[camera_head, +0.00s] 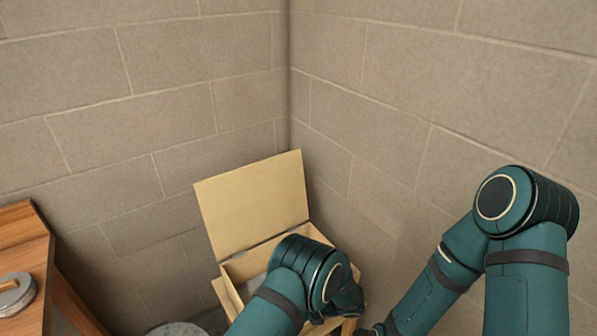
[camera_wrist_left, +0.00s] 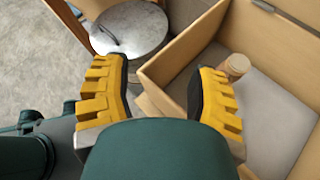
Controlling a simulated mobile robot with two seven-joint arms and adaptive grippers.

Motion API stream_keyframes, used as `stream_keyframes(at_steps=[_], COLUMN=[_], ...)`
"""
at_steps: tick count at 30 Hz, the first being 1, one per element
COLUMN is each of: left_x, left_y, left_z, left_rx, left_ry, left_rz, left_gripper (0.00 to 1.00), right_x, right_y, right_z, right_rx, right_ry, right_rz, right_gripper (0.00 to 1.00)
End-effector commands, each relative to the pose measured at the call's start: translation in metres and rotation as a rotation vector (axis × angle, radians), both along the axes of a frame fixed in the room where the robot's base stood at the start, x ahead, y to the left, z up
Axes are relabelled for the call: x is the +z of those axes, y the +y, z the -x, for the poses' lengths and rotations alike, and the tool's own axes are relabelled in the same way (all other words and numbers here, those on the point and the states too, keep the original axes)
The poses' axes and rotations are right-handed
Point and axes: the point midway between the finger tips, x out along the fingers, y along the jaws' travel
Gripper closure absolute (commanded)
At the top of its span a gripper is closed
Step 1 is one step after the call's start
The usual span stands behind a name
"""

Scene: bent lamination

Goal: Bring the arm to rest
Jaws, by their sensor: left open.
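My left gripper (camera_wrist_left: 160,72) shows in the left wrist view with its two yellow, ridged fingers wide apart and nothing between them. It is over the near side of an open wooden box (camera_wrist_left: 185,62), and the right finger overlaps the box opening in the picture. In the head view my left arm (camera_head: 270,305) reaches up in front of the box, and its gripper is hidden. My right arm (camera_head: 440,275) stands bent at the right; its gripper is not visible.
The box's lid (camera_head: 255,200) stands raised in the corner between two block walls. A small wooden cylinder (camera_wrist_left: 236,66) is by the box interior, which has a grey bottom. A round metal-topped object (camera_wrist_left: 130,32) stands beside the box. A wooden cabinet (camera_head: 35,255) carries a round tin (camera_head: 14,292) at left.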

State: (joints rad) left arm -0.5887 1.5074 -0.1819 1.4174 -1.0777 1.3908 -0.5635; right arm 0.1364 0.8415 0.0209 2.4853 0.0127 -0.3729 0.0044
Motion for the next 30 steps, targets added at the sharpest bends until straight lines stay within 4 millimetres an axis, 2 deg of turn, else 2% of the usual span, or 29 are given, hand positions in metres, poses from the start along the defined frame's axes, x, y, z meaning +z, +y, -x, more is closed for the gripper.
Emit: stream_keyframes(at_steps=[3, 6, 9, 14, 18, 21, 24, 30], left_x=[-0.026, -0.048, -0.065, -0.083, -0.081, -0.073, -0.064, -0.05], left_y=[0.025, 0.04, 0.05, 0.053, 0.047, 0.044, 0.047, 0.061], left_z=[0.025, 0.054, 0.087, 0.146, 0.186, 0.201, 0.209, 0.217], left_rx=[0.125, 0.261, 0.429, 0.801, 1.197, 1.467, 1.681, 1.972], left_ry=[0.05, 0.081, 0.095, 0.063, -0.051, -0.174, -0.3, -0.527], left_rz=[0.135, 0.272, 0.414, 0.66, 0.844, 0.929, 0.968, 0.983], left_gripper=[0.42, 0.42, 0.42, 0.42, 0.42, 0.42, 0.42, 0.42], right_x=[0.0, 0.0, 0.0, 0.0, 0.0, 0.0, 0.0, 0.0], right_y=[0.0, 0.0, 0.0, 0.0, 0.0, 0.0, 0.0, 0.0], right_z=[0.0, 0.0, 0.0, 0.0, 0.0, 0.0, 0.0, 0.0], right_rx=[0.0, 0.0, 0.001, 0.0, 0.0, 0.0, 0.0, 0.0], right_ry=[0.0, 0.0, 0.0, 0.0, 0.0, 0.0, 0.0, 0.0], right_rz=[0.0, 0.0, 0.0, 0.0, 0.0, 0.0, 0.0, 0.0], right_gripper=[0.23, 0.23, 0.23, 0.23, 0.23, 0.23, 0.23, 0.23])
